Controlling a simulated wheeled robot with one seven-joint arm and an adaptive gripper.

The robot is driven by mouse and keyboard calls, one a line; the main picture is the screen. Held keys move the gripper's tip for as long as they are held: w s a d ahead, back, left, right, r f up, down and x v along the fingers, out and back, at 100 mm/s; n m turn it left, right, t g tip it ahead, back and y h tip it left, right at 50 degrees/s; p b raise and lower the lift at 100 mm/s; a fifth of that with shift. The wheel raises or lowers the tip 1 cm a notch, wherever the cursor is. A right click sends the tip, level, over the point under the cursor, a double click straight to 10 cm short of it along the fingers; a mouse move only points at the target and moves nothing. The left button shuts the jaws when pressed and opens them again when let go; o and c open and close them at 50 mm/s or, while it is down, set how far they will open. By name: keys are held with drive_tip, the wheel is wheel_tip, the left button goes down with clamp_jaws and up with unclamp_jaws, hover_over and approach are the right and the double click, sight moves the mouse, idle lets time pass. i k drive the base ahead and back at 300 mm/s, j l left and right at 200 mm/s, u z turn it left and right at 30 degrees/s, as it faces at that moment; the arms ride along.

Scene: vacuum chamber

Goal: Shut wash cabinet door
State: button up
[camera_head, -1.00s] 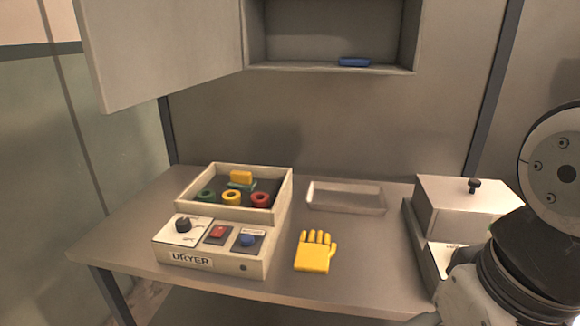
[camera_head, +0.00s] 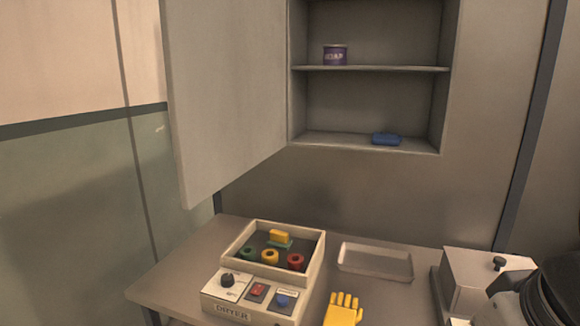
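The wash cabinet (camera_head: 448,110) is on the wall above the table, with two shelf levels in view. Its door (camera_head: 222,100) stands wide open, swung out to the left. A purple soap can (camera_head: 335,55) stands on the upper shelf, and a blue item (camera_head: 386,138) lies on the cabinet floor. Part of my arm shows at the lower right edge, well apart from the door. My gripper is out of view.
The table (camera_head: 190,262) below holds a dryer box (camera_head: 232,312) with a knob and buttons, a bin with colored rings (camera_head: 270,257), an empty tray (camera_head: 375,262), a yellow glove (camera_head: 343,310) and a metal box (camera_head: 480,270) at right. The air before the cabinet looks clear.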

sight(225, 60)
drive_tip(key=i+j+z, duration=0.2)
drive_tip(key=j+z, duration=0.2)
drive_tip(key=j, duration=1.2)
drive_tip(key=j+z, duration=0.35)
drive_tip(key=j, duration=1.2)
drive_tip(key=k, duration=0.05)
